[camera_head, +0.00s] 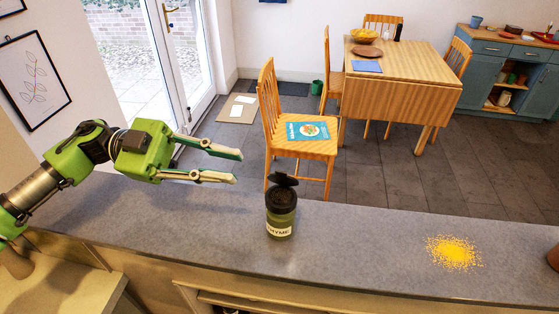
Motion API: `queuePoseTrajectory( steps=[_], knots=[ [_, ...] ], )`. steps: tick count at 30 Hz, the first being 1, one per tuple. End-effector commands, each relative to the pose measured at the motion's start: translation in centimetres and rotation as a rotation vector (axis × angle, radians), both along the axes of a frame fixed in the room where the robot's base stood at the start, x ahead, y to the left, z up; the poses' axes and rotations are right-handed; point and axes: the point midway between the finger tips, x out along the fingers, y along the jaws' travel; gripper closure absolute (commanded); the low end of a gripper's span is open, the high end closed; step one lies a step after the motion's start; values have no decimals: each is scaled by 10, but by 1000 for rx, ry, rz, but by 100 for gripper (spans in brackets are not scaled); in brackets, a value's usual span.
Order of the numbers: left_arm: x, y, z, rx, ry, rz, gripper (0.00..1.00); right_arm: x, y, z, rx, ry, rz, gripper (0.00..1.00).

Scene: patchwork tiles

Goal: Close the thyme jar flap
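The thyme jar (280,219) stands upright on the grey counter, a dark green jar with a white THYME label and a black top. Its black flap (282,180) is raised at the back of the top, tilted up from the opening. My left gripper (239,167) is green and comes in from the left. Its two fingers are spread apart with nothing between them. The fingertips are to the left of the jar and look higher than the flap, apart from it. My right gripper is not in view.
A heap of yellow grains (453,252) lies on the grey counter (355,240) at the right. A brown object (554,258) is cut off at the right edge. The counter between jar and grains is clear. Beyond it stand a wooden chair (268,95) and a table (415,65).

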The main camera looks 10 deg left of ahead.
Motion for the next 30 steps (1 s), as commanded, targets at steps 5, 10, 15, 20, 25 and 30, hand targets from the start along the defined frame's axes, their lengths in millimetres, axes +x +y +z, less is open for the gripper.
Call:
queuePoseTrajectory(
  steps=[5, 10, 15, 20, 25, 30],
  knots=[
    [-4, -41, 6, -4, -1, -4, 81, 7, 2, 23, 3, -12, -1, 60],
    [-6, -72, 5, -4, 0, -3, 81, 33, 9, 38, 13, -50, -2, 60],
    [-7, -92, 3, -3, -1, -1, 81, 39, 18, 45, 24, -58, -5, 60],
    [-8, -98, 1, -1, 0, 0, 81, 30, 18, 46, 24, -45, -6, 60],
    [-7, -98, 0, 0, 0, 1, 81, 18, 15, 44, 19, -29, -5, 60],
    [-7, -98, 0, -1, -1, 1, 100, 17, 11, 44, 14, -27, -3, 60]
  ],
)
